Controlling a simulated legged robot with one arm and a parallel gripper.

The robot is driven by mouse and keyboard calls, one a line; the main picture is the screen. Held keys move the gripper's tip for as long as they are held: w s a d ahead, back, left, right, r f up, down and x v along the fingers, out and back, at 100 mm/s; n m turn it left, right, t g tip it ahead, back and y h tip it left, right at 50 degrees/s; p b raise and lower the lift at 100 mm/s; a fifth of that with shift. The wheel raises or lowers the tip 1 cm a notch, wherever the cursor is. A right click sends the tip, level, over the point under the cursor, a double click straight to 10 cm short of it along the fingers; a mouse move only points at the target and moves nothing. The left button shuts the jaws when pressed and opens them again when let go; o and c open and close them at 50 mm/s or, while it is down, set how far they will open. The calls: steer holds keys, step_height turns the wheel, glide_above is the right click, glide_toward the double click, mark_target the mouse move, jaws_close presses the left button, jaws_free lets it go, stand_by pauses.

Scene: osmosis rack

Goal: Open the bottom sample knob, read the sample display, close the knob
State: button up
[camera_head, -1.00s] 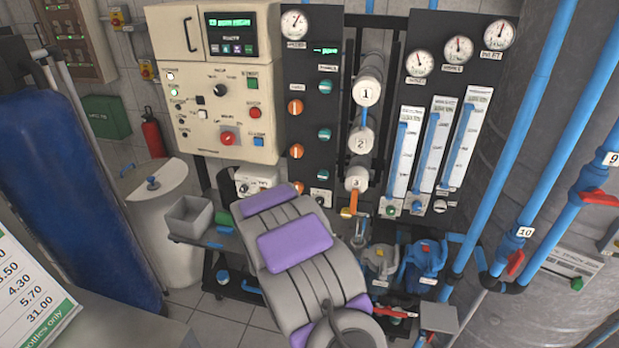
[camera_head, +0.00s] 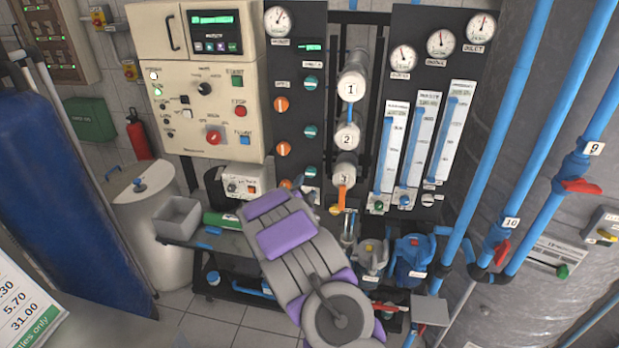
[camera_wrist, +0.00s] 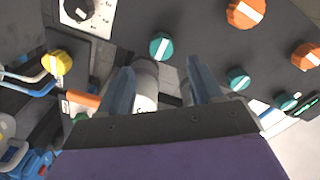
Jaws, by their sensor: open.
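A column of teal sample knobs runs down the right of the narrow dark panel. The bottom sample knob (camera_head: 310,172) sits just above my arm in the head view. In the wrist view the knob (camera_wrist: 162,46) shows between and just past my fingertips, apart from both, with a white pointer bar. My gripper (camera_wrist: 162,70) is open and empty; in the head view my purple-padded arm hides it. The small sample display (camera_head: 311,47) glows green above the knobs; its text is too small to read.
Orange knobs (camera_head: 282,104) line the panel's left side. White numbered cylinders (camera_head: 347,135) and an orange pipe (camera_head: 342,197) stand close to the right. A yellow knob (camera_wrist: 57,63) is nearby at left in the wrist view. A grey bin (camera_head: 178,218) sits on the low shelf.

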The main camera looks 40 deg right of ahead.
mark_target(311, 175)
steer(key=shift+b+x, duration=0.5)
steer(key=shift+x, duration=3.35)
steer(key=c, duration=1.1)
steer(key=shift+o, duration=0.2)
